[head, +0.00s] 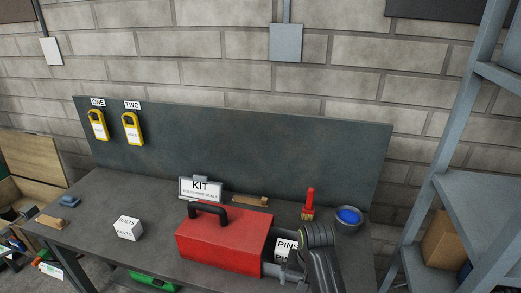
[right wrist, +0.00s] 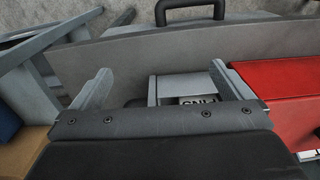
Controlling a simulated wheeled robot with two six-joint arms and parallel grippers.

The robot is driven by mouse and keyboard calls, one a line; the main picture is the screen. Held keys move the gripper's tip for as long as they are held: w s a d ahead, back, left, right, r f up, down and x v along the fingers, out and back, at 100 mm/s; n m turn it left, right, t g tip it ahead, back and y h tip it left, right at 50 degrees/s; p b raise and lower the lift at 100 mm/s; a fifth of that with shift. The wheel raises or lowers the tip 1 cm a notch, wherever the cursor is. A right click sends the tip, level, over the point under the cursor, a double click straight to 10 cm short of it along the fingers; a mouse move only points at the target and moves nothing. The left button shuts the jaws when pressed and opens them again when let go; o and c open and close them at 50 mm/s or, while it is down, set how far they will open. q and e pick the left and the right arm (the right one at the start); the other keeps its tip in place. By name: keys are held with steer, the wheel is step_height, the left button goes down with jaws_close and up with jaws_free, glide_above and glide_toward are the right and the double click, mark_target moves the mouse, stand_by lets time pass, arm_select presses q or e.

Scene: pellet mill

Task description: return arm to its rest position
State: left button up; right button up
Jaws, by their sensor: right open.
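My right arm comes in at the lower right of the head view. Its gripper (head: 273,252) is open beside the right end of the red toolbox (head: 215,249). In the right wrist view the two fingers of the gripper (right wrist: 161,84) are spread wide. A white box labelled PINS (head: 287,246) shows between the fingers in the head view, and its label shows upside down in the right wrist view (right wrist: 197,99). The gripper partly hides this box; I cannot tell whether they touch. My left gripper is not in view.
A grey shelf rack (head: 452,190) stands at right. Yellow padlocks (head: 132,128) hang on the back panel.

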steer(key=s+d+f+t, duration=0.1)
steer(key=s+d+f, duration=0.1)
steer(key=s+d, duration=0.45)
steer(key=s+d+f+t, duration=0.1)
steer(key=s+d+f, duration=0.2)
steer(key=s+d, duration=0.35)
steer(key=s+d+r+n+t+h, duration=0.1)
steer(key=s+d+r, duration=0.2)
steer(key=s, duration=0.5)
steer(key=s+d+r+n+h, duration=0.1)
steer(key=s+d+r+n, duration=0.15)
steer(key=s, duration=0.45)
step_height(320, 180, down, 32)
steer(key=d+g+b, duration=0.1)
steer(key=d+b, duration=0.1)
steer(key=b, duration=0.6)
arm_select(q)
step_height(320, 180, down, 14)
steer(key=b, duration=0.6)
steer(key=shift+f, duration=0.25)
arm_select(e)
steer(key=s+a+f, duration=0.1)
steer(key=s+f, duration=0.6)
steer(key=f, duration=0.4)
steer(key=s+f+g, duration=0.1)
steer(key=s+f, duration=0.7)
steer(key=f, duration=0.3)
steer(key=shift+s+a+f+m+y, duration=0.3)
steer(key=shift+a+f+m+y, duration=0.1)
steer(key=shift+m, duration=0.05)
